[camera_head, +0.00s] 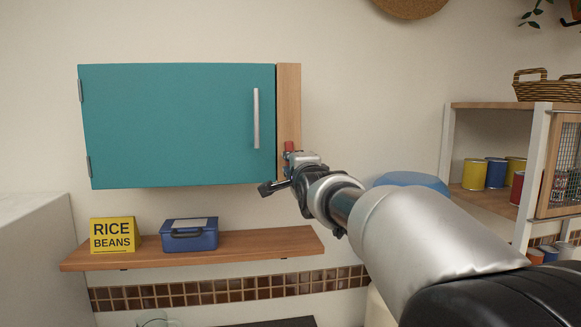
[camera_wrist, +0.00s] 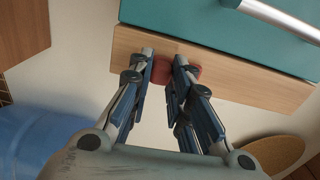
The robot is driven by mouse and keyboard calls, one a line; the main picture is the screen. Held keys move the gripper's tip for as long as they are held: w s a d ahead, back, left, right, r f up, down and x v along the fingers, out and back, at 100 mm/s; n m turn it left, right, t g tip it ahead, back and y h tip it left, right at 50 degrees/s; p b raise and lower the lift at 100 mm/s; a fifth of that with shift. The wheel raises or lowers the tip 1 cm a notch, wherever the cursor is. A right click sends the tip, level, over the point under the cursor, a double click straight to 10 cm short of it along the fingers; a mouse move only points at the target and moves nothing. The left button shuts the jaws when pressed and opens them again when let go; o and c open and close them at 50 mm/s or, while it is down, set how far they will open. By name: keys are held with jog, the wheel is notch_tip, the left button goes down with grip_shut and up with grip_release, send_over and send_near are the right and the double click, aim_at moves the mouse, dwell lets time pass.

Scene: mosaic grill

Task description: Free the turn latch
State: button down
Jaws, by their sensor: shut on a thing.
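The turn latch (camera_head: 289,146) is a small red piece on the wooden post at the right edge of the teal cabinet door (camera_head: 170,120). The door is closed, with a vertical metal handle (camera_head: 256,118) near its right side. My gripper (camera_head: 289,157) is at the lower part of the post. In the wrist view, my gripper (camera_wrist: 164,64) is shut on the red latch (camera_wrist: 162,76), with one finger on each side. The fingers hide part of the latch, so its exact angle is hard to tell.
A wooden shelf (camera_head: 262,246) below the cabinet holds a yellow rice and beans box (camera_head: 112,235) and a blue lunch box (camera_head: 189,235). A round blue object (camera_head: 411,181) is partly behind my arm. A shelf unit (camera_head: 447,150) with cans stands right.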

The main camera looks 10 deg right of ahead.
jog(key=shift+m, duration=0.3)
jog(key=c, duration=1.5)
grip_release()
jog(key=s, duration=1.2)
